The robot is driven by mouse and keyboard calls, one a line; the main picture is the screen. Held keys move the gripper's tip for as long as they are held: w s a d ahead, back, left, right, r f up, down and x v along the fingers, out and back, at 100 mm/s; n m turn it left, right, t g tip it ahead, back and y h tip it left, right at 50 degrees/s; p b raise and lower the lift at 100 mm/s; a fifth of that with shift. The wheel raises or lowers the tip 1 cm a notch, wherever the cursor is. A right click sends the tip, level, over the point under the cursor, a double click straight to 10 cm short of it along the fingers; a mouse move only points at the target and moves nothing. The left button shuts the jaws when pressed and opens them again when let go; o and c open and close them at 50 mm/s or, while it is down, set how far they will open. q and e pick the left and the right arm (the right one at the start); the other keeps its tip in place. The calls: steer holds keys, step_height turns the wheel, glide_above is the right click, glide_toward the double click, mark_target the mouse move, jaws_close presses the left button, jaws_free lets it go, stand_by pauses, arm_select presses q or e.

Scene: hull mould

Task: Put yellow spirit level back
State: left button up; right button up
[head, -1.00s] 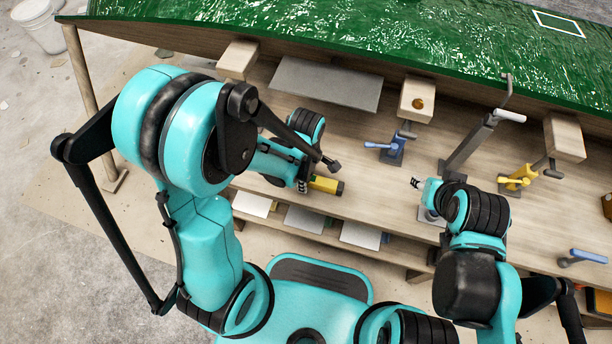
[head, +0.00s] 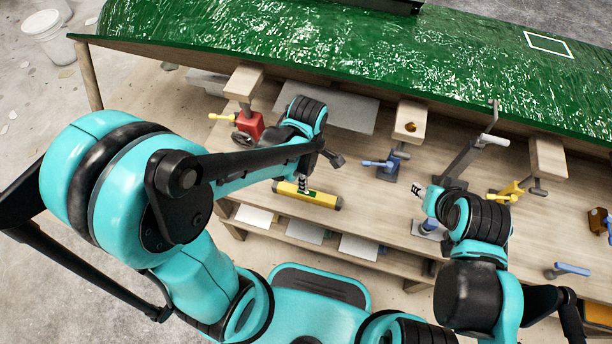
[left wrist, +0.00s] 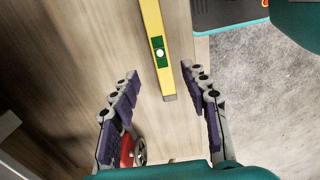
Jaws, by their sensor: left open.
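The yellow spirit level (head: 322,199) lies on the wooden bench near its front edge, below the left forearm.
A red clamp (head: 248,122) stands behind the left gripper; blue (head: 390,165) and yellow (head: 510,190) clamps stand to the right. The green hull (head: 330,45) overhangs the bench's back on wooden blocks. A grey plate (head: 350,109) lies behind. Panels (head: 305,231) lie on a lower shelf.

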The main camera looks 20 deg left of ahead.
arm_select(q)
steer(key=s+a+r+m+t, duration=0.2)
steer(key=a+r+m+t, duration=0.1)
steer(key=r+m, duration=0.3)
steer(key=s+a+r+m+t, duration=0.1)
steer(key=a+r+m+t, duration=0.2)
steer(key=r+m, duration=0.3)
steer(key=m+t, duration=0.1)
steer(key=m, duration=0.4)
steer(key=shift+s+a+r+m, duration=0.3)
steer(key=shift+s+r, duration=0.05)
